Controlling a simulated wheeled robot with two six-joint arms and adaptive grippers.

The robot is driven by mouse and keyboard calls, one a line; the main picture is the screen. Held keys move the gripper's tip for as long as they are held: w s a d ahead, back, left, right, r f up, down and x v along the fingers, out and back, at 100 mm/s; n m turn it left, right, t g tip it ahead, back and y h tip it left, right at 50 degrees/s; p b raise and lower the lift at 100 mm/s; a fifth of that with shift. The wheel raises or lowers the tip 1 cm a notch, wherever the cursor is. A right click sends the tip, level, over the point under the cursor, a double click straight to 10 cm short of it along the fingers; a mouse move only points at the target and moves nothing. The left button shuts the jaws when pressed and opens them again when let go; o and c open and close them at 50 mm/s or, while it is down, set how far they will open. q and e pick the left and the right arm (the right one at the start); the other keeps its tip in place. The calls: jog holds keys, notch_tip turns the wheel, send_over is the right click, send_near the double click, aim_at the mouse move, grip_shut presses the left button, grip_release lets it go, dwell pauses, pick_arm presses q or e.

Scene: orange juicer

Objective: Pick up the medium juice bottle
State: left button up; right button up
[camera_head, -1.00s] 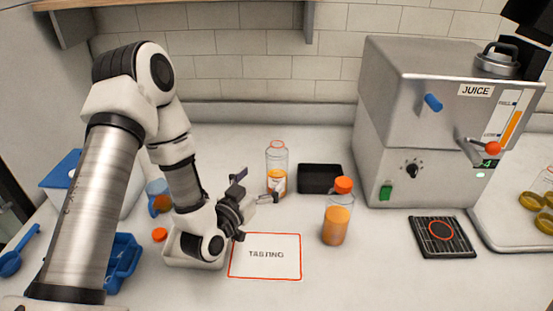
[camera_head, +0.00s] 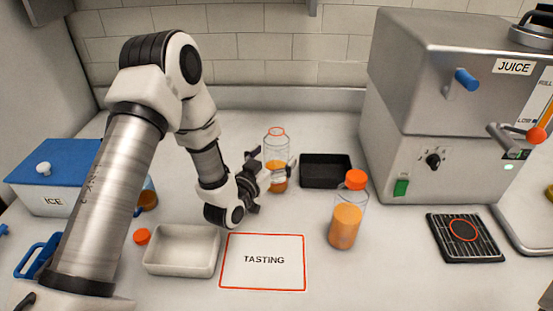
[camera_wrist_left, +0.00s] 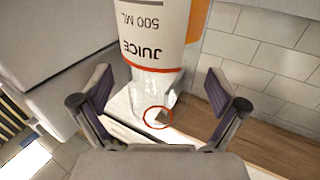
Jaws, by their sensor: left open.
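A clear bottle partly filled with orange juice (camera_head: 277,147) stands upright at the back middle of the counter, with an orange ring at its open-looking top. In the left wrist view, a bottle labelled "JUICE 500 ML" (camera_wrist_left: 165,35) appears upside down between and beyond the fingers. My left gripper (camera_head: 272,165) is open at the lower part of this bottle, and its spread fingers (camera_wrist_left: 158,84) show clear gaps on both sides. A second juice bottle with an orange cap (camera_head: 345,222) stands upright nearer the front, to the right.
A black tray (camera_head: 326,184) sits right of the back bottle. A white tray (camera_head: 181,268), a TASTING card (camera_head: 263,283) and a loose orange cap (camera_head: 141,237) lie in front. The steel juicer (camera_head: 425,85) stands right, with a black drip grid (camera_head: 482,249). An ICE box (camera_head: 50,200) is left.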

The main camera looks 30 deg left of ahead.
pick_arm(q)
jog(key=shift+w+f, duration=0.1)
jog(key=shift+w, duration=0.55)
jog(key=c, duration=1.7)
jog(key=shift+o, duration=0.2)
